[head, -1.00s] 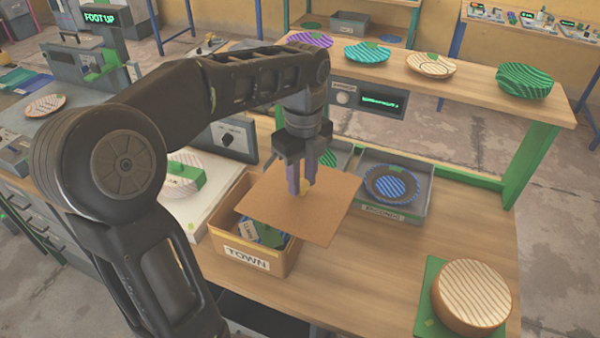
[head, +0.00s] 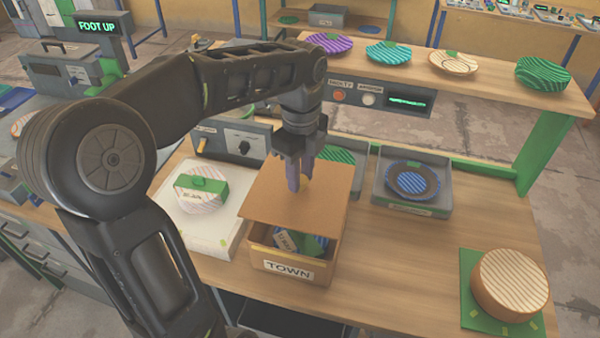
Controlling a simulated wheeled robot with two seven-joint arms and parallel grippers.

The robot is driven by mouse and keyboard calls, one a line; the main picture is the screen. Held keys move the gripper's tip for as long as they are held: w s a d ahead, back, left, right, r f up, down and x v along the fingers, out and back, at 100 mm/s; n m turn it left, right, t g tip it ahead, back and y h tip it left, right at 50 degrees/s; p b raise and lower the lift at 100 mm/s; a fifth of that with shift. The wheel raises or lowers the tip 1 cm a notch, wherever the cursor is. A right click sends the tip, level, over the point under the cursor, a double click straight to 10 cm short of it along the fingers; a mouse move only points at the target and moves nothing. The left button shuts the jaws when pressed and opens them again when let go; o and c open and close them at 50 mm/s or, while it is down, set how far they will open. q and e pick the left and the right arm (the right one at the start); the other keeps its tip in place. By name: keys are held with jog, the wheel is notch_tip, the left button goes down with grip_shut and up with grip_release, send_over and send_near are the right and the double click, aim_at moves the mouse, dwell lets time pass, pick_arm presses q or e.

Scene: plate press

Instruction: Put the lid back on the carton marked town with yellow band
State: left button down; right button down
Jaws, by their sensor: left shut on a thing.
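The open carton marked TOWN (head: 289,268) stands upright on the wooden table. Striped blue and green things (head: 307,243) and a small label show inside its front part. My left gripper (head: 299,184) is shut on the brown lid (head: 280,204), gripping it near its middle at a small yellowish part. The lid is about level over the rear of the carton, leaving the front of the opening uncovered. I cannot tell whether the lid touches the carton's rim. The carton's rear walls are hidden under it. My right gripper is not in view.
A grey tray (head: 437,202) with a dark blue plate stands right of the carton. A white board (head: 213,236) with a striped plate and green block lies left. A round wooden-looking block (head: 510,284) sits on a green mat at right. A shelf (head: 480,77) with several plates runs behind.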

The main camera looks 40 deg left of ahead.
aim_at(301, 192)
pick_arm(q)
jog(key=shift+d+f+b, duration=0.1)
jog(key=shift+f+b, duration=2.15)
jog(key=shift+f, duration=0.4)
jog(key=shift+f+b, duration=0.55)
jog(key=shift+f, duration=0.3)
jog(key=shift+f, duration=0.1)
jog(key=shift+f, duration=0.75)
dwell(0.5)
dwell(0.3)
jog(key=c, duration=0.5)
grip_release()
jog(key=shift+r, duration=0.1)
